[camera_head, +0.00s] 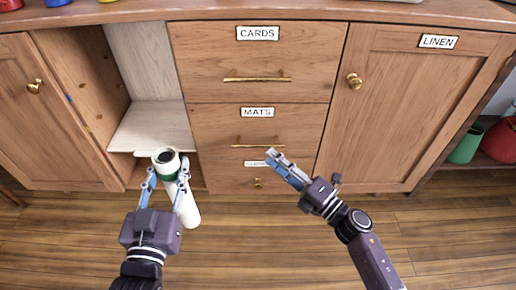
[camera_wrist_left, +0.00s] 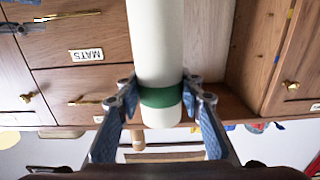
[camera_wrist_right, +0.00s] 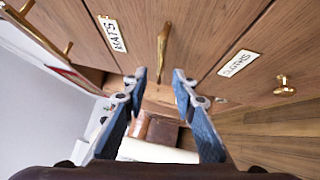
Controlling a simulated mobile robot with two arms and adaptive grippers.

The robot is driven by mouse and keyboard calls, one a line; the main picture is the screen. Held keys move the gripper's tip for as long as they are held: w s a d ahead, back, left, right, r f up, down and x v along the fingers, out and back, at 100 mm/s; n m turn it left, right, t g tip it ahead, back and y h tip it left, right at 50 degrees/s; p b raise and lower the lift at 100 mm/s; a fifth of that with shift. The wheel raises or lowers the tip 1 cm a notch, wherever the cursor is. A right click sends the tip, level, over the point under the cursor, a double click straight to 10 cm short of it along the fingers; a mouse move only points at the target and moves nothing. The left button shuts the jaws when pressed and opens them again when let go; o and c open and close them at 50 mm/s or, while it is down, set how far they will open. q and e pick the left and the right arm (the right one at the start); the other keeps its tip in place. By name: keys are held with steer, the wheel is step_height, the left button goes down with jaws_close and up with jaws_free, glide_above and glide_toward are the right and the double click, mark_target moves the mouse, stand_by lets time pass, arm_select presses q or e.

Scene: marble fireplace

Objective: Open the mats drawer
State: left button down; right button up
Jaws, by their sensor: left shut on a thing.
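The mats drawer (camera_head: 215,125) sits below the cards drawer in the wooden cabinet and looks shut. Its brass bar handle (camera_head: 258,145) is under the MATS label (camera_head: 257,112). My right gripper (camera_head: 280,163) is open and empty, just below and right of that handle. In the right wrist view the handle (camera_wrist_right: 163,50) lies ahead, lined up with the gap between the parted fingers (camera_wrist_right: 160,78); contact is not clear. My left gripper (camera_head: 168,177) is shut on a white cylinder with a green band (camera_head: 188,210), left of the drawers.
The cards drawer (camera_head: 205,60) is above. A lower drawer with a small knob (camera_head: 258,183) is partly hidden by the right gripper. The linen door (camera_head: 390,110) is shut at right. An open compartment (camera_head: 145,75) is at left. Wooden floor (camera_head: 270,235) is clear in front.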

mark_target(258, 145)
steer(key=b+x, duration=0.1)
steer(key=x, duration=0.6)
jaws_close()
stand_by(0.3)
